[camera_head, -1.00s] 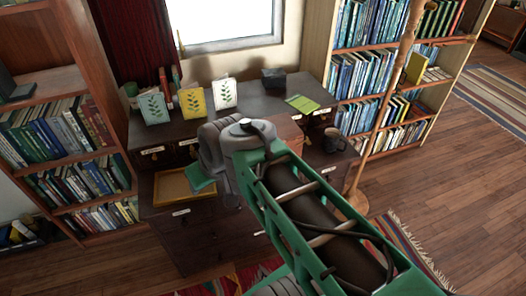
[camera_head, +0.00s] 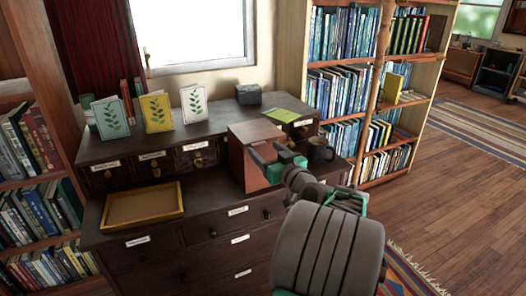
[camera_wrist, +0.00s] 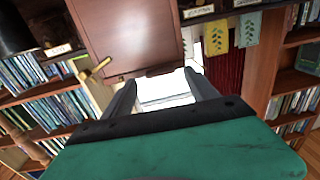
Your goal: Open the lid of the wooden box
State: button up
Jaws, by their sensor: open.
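The wooden box (camera_head: 240,163) is reddish brown and stands on the lower ledge of the dark cabinet, right of its small drawers. Its lid (camera_head: 257,131) looks flat and closed. In the wrist view, a broad brown panel of the box (camera_wrist: 125,35) fills the upper middle, with a dark piece at its lower edge. My gripper (camera_head: 268,163) is open and empty, in front of the box's right side in the head view. In the wrist view, its two fingers (camera_wrist: 160,78) are spread just below the panel. I cannot tell whether they touch it.
A yellow-rimmed tray (camera_head: 143,207) lies left on the ledge. A dark mug (camera_head: 318,152) stands right of the box. Three leaf-patterned books (camera_head: 156,112), a green book (camera_head: 283,115) and a grey box (camera_head: 248,94) are on the cabinet top. Bookshelves flank the cabinet; floor is free at right.

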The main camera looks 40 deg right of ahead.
jog(key=shift+x, duration=1.2)
grip_shut()
